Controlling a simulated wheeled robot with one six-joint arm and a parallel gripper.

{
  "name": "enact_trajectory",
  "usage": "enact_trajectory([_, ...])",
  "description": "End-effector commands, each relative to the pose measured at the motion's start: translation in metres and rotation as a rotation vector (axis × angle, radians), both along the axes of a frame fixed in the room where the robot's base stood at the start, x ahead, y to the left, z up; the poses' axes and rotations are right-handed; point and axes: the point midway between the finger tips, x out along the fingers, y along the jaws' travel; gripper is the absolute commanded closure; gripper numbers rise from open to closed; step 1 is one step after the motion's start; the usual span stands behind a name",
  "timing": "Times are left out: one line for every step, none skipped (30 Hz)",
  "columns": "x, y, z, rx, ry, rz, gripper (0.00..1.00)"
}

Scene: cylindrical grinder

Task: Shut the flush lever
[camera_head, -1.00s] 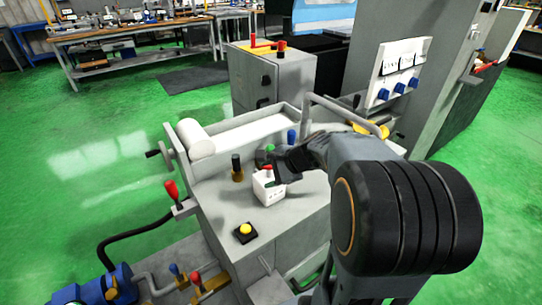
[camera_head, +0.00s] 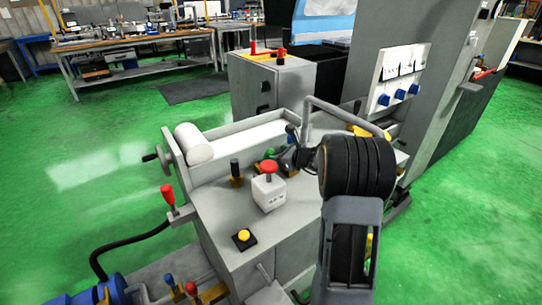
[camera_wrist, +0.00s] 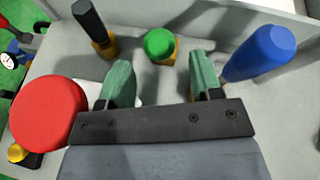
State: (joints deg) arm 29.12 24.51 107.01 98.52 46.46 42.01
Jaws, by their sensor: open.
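Which handle is the flush lever I cannot tell, as no label is readable. In the wrist view a blue-topped lever (camera_wrist: 260,52) stands to the right, a green-topped one (camera_wrist: 160,45) in the middle and a black one (camera_wrist: 93,28) to the left. My gripper (camera_wrist: 160,82) is open with nothing between its green-tipped fingers. Its fingers point toward the green knob, with the blue lever just right of the right finger. In the head view the black lever (camera_head: 235,170) and the green knob (camera_head: 270,153) show on the machine's top; my arm covers part of the area beside them.
A white box with a red mushroom knob (camera_head: 269,167) stands close by; the knob is large at left in the wrist view (camera_wrist: 47,113). A yellow button (camera_head: 244,236) is nearer me. A bent grey rail (camera_head: 340,115) rises behind my wrist. A red-knobbed lever (camera_head: 168,195) stands at left.

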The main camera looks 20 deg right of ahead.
Motion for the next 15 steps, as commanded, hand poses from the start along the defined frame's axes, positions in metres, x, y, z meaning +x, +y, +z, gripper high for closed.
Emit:
enact_trajectory([0.008, 0.004, -0.005, 0.0, 0.001, 0.003, 0.41])
enact_trajectory([0.012, 0.005, -0.006, 0.0, 0.001, 0.004, 0.41])
enact_trajectory([0.016, 0.007, -0.008, 0.0, 0.001, 0.003, 0.41])
enact_trajectory([0.019, 0.008, -0.009, 0.0, 0.0, 0.002, 0.41])
enact_trajectory([0.023, 0.009, -0.011, -0.001, 0.0, 0.001, 0.41])
enact_trajectory([0.026, 0.011, -0.012, -0.001, 0.0, 0.003, 0.41])
enact_trajectory([0.029, 0.012, -0.013, -0.001, 0.0, 0.003, 0.41])
enact_trajectory([0.031, 0.013, -0.014, -0.001, 0.0, 0.003, 0.41])
enact_trajectory([0.033, 0.014, -0.015, -0.001, 0.0, 0.003, 0.41])
enact_trajectory([0.035, 0.014, -0.015, -0.001, 0.0, 0.003, 0.41])
enact_trajectory([0.036, 0.014, -0.016, -0.001, 0.0, 0.002, 0.41])
enact_trajectory([0.037, 0.015, -0.016, -0.001, 0.0, 0.002, 0.41])
enact_trajectory([0.038, 0.015, -0.016, -0.001, 0.0, 0.002, 0.41])
enact_trajectory([0.039, 0.016, -0.017, -0.001, 0.0, 0.002, 0.41])
enact_trajectory([0.039, 0.016, -0.017, -0.001, 0.0, 0.002, 0.41])
